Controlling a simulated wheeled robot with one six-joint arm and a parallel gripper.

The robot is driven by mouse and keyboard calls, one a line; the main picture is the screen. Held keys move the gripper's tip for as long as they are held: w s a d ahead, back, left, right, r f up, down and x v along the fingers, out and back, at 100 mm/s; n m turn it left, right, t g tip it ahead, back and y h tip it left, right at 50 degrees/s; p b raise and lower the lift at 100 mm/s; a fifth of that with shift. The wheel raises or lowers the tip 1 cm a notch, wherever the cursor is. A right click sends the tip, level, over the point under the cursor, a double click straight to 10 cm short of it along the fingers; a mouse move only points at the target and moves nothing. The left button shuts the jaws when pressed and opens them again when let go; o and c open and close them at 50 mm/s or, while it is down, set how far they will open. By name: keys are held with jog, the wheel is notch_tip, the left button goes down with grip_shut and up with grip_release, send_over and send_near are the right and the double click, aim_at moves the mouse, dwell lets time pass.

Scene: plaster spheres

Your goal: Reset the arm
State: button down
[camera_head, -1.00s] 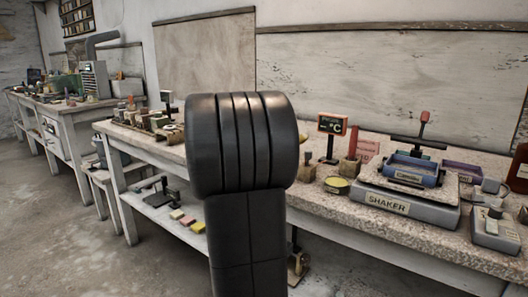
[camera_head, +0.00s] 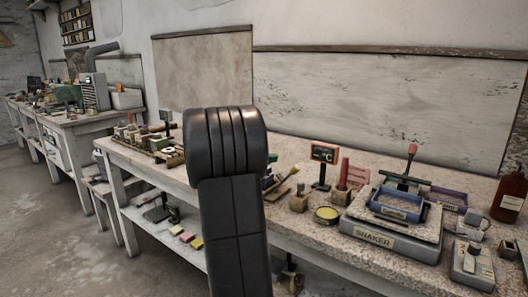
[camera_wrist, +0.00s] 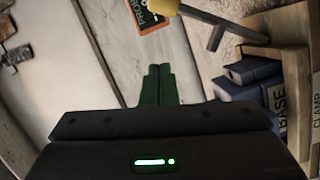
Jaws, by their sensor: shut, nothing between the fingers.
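My gripper (camera_wrist: 159,72) shows in the wrist view as two dark green fingers, side by side and shut with nothing between them. They point at a pale panelled surface and touch nothing that I can see. In the head view my own black arm stands upright in the middle and hides part of the bench; I cannot make out the gripper clearly there.
The long bench (camera_head: 330,250) holds a shaker (camera_head: 385,238), a small display (camera_head: 324,154), a yellow dish (camera_head: 327,215) and a brown bottle (camera_head: 509,196). The wrist view shows an orange-edged sign (camera_wrist: 152,14) and blue blocks (camera_wrist: 250,80) near wood. Floor (camera_head: 60,240) is free at left.

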jog(key=shift+w+a+f+n+h+p, duration=0.15)
jog(key=shift+w+a+n+p, duration=0.35)
jog(key=shift+p, duration=0.95)
jog(key=shift+w+a+r+n+h+p, duration=0.1)
jog(key=shift+w+a+n+h+p, duration=0.2)
jog(key=shift+a+n+p, duration=0.75)
jog(key=shift+d+f+m+p, duration=0.15)
jog(key=shift+d+m+p, duration=0.2)
jog(key=shift+d, duration=0.1)
